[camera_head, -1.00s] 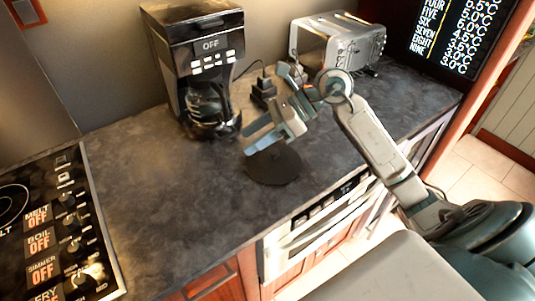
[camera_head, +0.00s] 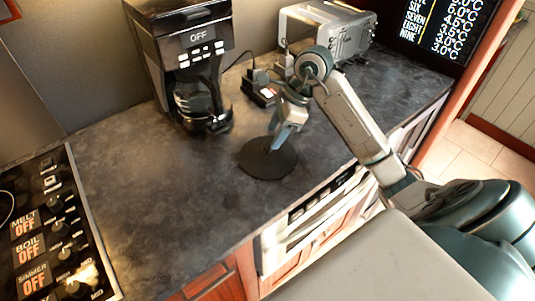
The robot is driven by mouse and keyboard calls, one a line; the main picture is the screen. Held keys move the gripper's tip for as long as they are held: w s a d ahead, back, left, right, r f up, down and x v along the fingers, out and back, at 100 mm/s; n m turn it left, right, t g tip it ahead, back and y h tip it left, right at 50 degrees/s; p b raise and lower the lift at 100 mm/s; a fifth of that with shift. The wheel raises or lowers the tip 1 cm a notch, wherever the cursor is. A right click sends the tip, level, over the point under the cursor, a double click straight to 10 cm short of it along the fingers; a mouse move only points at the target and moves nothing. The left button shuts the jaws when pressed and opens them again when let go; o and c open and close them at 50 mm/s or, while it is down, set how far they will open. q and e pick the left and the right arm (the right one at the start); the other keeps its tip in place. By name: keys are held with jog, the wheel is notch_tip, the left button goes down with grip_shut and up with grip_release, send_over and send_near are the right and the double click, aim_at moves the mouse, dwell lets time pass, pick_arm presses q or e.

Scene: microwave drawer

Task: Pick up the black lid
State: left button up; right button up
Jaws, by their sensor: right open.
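The black lid (camera_head: 262,163) is a flat dark disc lying on the dark countertop, near its front edge. My right gripper (camera_head: 278,143) points down over the far right part of the lid, with its fingertips at or just above the lid's middle. It is open, and nothing shows between its fingers. I cannot tell whether the fingertips touch the lid. Part of the lid's far side is hidden behind the fingers. My left gripper is not in view.
A coffee maker (camera_head: 187,50) stands behind and left of the lid. A silver toaster (camera_head: 335,40) and a small black object (camera_head: 258,84) are behind the gripper. A stove panel (camera_head: 55,225) is at the left. The counter (camera_head: 160,190) left of the lid is clear.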

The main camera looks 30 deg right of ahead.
aim_at(269, 145)
jog(key=shift+p+x, duration=0.6)
jog(key=shift+x, duration=1.3)
jog(key=shift+d, duration=0.1)
grip_shut()
